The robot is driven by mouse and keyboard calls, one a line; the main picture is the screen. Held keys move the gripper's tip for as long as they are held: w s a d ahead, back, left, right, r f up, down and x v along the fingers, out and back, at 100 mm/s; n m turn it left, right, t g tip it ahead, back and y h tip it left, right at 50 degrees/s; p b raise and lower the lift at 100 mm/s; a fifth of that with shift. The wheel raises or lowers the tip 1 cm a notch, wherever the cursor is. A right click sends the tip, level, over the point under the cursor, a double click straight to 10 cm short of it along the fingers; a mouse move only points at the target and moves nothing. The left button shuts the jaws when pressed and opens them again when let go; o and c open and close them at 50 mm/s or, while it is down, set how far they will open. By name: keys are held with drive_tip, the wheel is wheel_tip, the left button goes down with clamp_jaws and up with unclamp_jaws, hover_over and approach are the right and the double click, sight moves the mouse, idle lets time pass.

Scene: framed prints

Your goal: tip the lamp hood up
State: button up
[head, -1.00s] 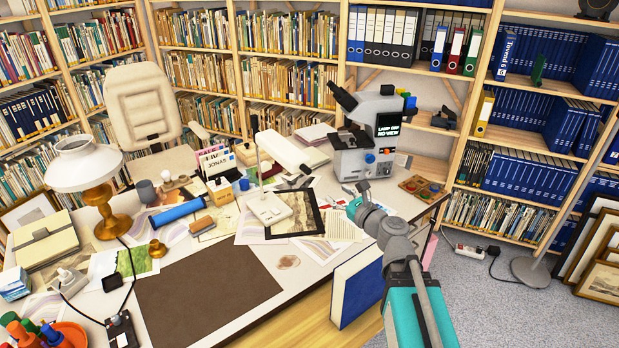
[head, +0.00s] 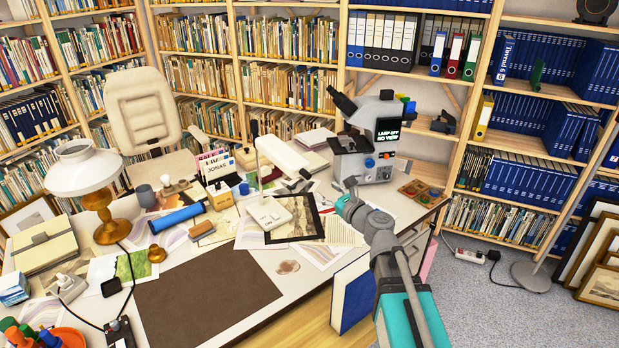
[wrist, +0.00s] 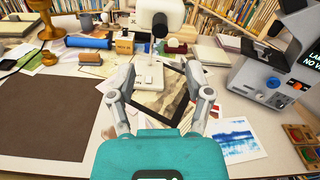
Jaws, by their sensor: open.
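The white desk lamp has an elongated hood (head: 284,157) on a thin post above a white base (head: 269,212). The hood slopes down to the right in the head view. In the wrist view the hood (wrist: 160,14) is at the top centre, beyond my fingers, with a dark round part below it; the base (wrist: 148,76) shows between the fingers. My gripper (wrist: 160,72) is open and empty, its two fingers spread. In the head view my gripper (head: 345,206) is over the desk's right part, to the right of the lamp. I see no contact with the hood.
A microscope (head: 370,140) stands close behind my gripper. A dark-framed picture (head: 296,218) lies beside the lamp base. A second lamp with a white shade (head: 85,168) stands at the left. The brown desk mat (head: 205,298) is clear.

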sight(311, 179)
drive_tip(key=x, duration=0.9)
drive_tip(key=shift+w+a, duration=0.2)
clamp_jaws()
